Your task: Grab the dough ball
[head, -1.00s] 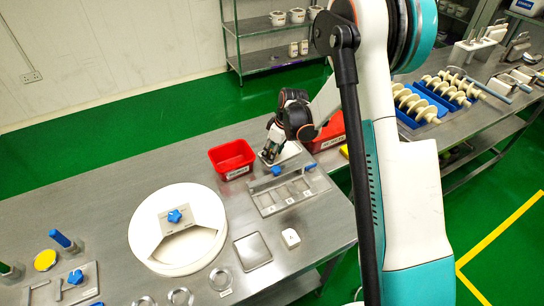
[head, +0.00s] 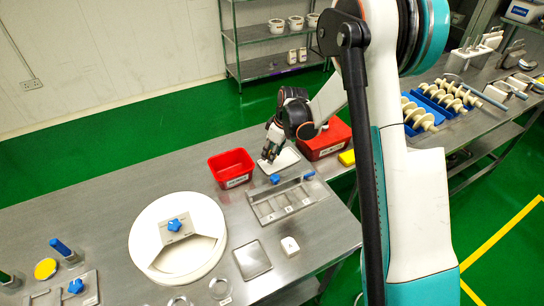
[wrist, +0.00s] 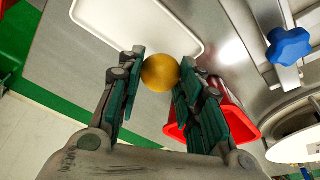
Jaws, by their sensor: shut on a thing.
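The dough ball (wrist: 160,73) is round and golden-yellow in the wrist view. My gripper (wrist: 162,68) is shut on it, with a green-padded finger on each side. A white tray (wrist: 115,22) lies beyond the ball in the wrist view; whether the ball touches it I cannot tell. In the head view my gripper (head: 269,157) points down at the left edge of the white tray (head: 289,159). The ball cannot be made out in the head view.
A red bin (head: 231,167) stands left of the gripper, and another red bin (head: 326,142) stands to its right. A metal part with blue knobs (head: 262,204) lies in front. A large white disc (head: 150,225) lies to the left.

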